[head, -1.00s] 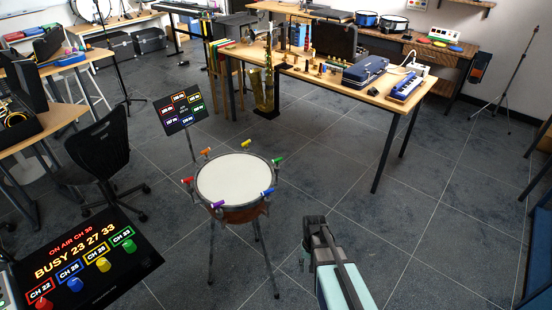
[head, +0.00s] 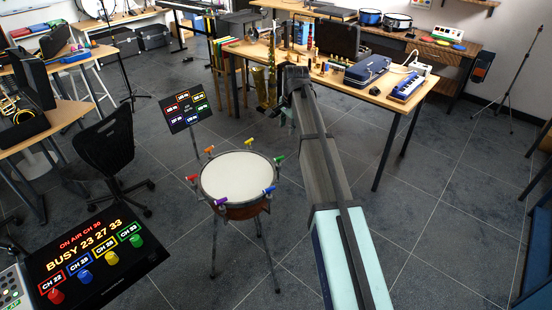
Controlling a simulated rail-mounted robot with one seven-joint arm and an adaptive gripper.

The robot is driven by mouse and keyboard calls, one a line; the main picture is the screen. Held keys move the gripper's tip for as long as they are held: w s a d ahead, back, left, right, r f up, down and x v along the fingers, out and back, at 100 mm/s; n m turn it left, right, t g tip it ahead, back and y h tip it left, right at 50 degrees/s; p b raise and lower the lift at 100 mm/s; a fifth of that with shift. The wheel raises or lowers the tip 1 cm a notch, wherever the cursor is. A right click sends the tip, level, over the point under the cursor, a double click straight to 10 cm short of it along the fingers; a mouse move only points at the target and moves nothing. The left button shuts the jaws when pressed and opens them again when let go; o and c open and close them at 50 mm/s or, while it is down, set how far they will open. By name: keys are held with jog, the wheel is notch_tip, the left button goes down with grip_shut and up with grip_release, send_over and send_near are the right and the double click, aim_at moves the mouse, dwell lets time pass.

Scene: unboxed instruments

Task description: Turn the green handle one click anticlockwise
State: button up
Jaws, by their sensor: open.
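The green handle (head: 279,158) is a small bar on the right rim of a white-headed drum (head: 236,177) in the head view. Red (head: 193,179), orange (head: 209,150), yellow (head: 248,141), blue (head: 269,190) and purple (head: 221,201) handles sit around the same rim. My gripper (head: 286,115) is open, above and beyond the green handle in the picture and apart from it. It is small and partly hidden by my arm. Nothing shows in it.
A small screen (head: 183,114) stands behind the drum. A larger panel (head: 98,257) at lower left reads "BUSY 23 27 33" and carries coloured knobs, one green (head: 136,241). A black chair (head: 107,150) is to the left. A wooden table (head: 375,98) with instruments stands behind.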

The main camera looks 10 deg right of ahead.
aim_at(282, 157)
jog(key=w+f+p, duration=0.1)
jog(key=f, duration=0.5)
jog(key=a+f+m+p, duration=0.1)
jog(key=f, duration=0.4)
jog(key=w+f+m+p, duration=0.1)
jog(key=f, duration=0.5)
jog(key=shift+w+a+f+g+p, duration=0.25)
jog(key=shift+w+f+g+p, duration=0.05)
jog(key=shift+w+f+g, duration=0.1)
grip_shut()
